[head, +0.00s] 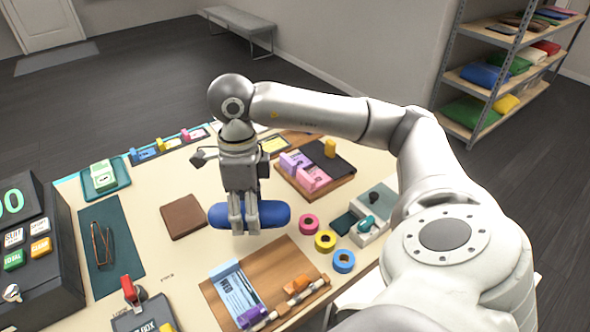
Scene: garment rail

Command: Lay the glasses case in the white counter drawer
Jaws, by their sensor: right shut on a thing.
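The blue glasses case (274,213) is a rounded, elongated shape lying level across my right gripper (244,226). My right gripper points down, shut around the middle of the case, over the cream counter (180,262). I cannot tell whether the case touches the counter top. A small white part (352,290) shows at the counter's front edge beside my right arm; it may be the white drawer, but my arm hides most of it. My left gripper is out of view.
A brown leather square (183,217) lies left of the case. Pink, yellow and blue tape rolls (325,241) lie to its right. A wooden board (225,305) with cards is in front, a green mat with glasses (102,245) at left, a register (25,240) beyond.

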